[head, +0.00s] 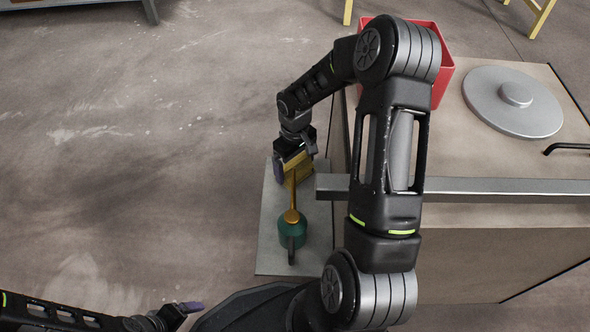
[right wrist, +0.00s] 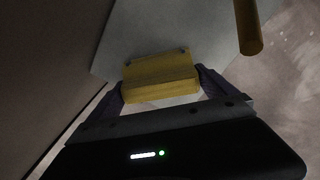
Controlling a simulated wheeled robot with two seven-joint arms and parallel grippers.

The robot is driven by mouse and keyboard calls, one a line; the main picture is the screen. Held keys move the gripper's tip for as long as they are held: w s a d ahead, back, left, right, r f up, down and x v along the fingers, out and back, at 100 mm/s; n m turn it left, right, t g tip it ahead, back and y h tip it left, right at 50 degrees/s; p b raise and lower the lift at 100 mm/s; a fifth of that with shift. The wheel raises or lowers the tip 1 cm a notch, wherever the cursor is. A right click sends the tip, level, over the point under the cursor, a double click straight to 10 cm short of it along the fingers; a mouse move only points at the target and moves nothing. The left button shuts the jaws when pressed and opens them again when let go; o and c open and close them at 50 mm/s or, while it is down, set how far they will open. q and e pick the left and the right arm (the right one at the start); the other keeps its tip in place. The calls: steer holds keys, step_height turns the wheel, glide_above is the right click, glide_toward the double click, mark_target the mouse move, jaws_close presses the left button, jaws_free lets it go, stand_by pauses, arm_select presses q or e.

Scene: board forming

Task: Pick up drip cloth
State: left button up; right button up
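The drip cloth, a folded yellow piece, shows between the purple fingers of my right gripper (right wrist: 160,90) in the right wrist view (right wrist: 160,88). A finger lies close along each side of the cloth; whether they press on it is unclear. In the head view my right gripper (head: 292,165) is over the far end of a grey shelf (head: 270,255), with the cloth (head: 279,172) partly hidden under it. My left gripper (head: 182,309) is at the bottom left, away from the cloth; its finger opening is unclear.
A metal bar (head: 470,186) runs along the large box at right. A round grey lid (head: 513,100) and a red bin (head: 443,75) are on its top. The left floor is clear.

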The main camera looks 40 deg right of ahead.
mark_target(295, 162)
steer(key=c, duration=0.8)
step_height(295, 162, up, 18)
steer(key=p, duration=0.6)
steer(key=shift+p, duration=0.3)
